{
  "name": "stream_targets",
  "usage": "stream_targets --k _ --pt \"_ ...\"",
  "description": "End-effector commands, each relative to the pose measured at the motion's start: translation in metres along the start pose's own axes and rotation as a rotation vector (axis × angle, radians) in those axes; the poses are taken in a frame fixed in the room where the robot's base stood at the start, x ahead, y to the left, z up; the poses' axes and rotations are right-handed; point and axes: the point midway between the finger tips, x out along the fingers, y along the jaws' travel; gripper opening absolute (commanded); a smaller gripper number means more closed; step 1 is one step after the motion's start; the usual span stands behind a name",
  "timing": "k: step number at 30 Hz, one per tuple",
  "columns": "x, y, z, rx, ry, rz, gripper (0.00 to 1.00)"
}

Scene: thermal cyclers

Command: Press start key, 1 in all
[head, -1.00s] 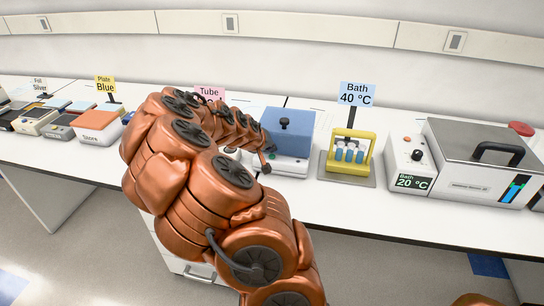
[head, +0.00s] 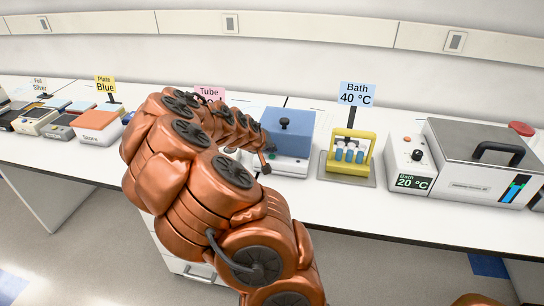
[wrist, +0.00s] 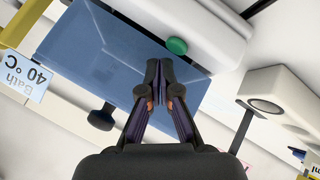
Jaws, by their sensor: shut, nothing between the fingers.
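The thermal cycler has a blue lid (head: 290,127) with a dark knob on top and a white body (head: 290,166). It stands on the bench at the middle of the head view. In the wrist view its lid (wrist: 110,55) fills the upper left, and a round green key (wrist: 177,46) sits on the white front strip. My gripper (wrist: 161,66) is shut and empty. In the wrist view its tips appear just below and left of the green key; I cannot tell whether they touch it. In the head view my arm hides part of the cycler's left side.
Right of the cycler stands a yellow tube rack (head: 350,160) under a "Bath 40 °C" sign (head: 356,94). Farther right is a water bath (head: 470,160) showing 20 °C. An orange-topped "Store" box (head: 98,122) stands at the left. A white device (wrist: 280,90) is right of my gripper.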

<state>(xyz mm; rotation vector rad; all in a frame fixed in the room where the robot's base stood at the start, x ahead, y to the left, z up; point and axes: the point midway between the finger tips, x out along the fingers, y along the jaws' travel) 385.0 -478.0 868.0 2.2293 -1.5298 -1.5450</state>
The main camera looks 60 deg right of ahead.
Motion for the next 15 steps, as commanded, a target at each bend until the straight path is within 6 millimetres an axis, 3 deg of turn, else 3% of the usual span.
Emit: stream_targets --k 15 --pt "0.0049 -0.0038 0.0038 0.000 0.000 0.000 0.00"
